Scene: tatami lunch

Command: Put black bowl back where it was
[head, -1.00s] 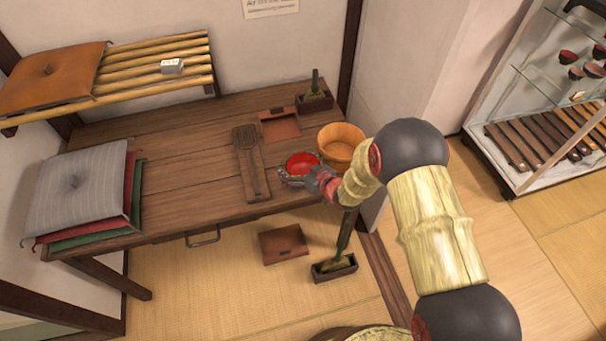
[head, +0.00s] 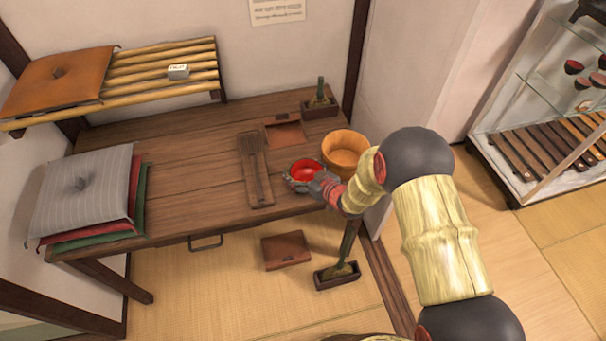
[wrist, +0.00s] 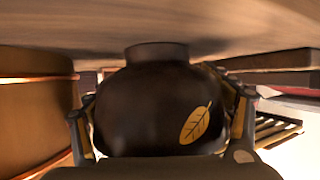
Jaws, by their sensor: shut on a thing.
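The black bowl (head: 305,172) is at the front right of the wooden table (head: 200,197), upright, with its red inside showing. My gripper (head: 313,182) is shut on it from the front right. In the wrist view the bowl (wrist: 150,105) shows a dark, glossy outside with a gold leaf and a narrow foot. The gripper's fingers (wrist: 162,105) lie along both its sides. The picture is upside down there, with the table surface above the foot. I cannot tell for sure whether the foot touches the table.
A wooden tub (head: 345,152) stands just right of the bowl. A dark wooden board (head: 256,180) lies to its left, and a brown flat piece (head: 285,132) lies behind. Stacked cushions (head: 85,195) fill the table's left end. A planter (head: 336,275) stands on the floor below.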

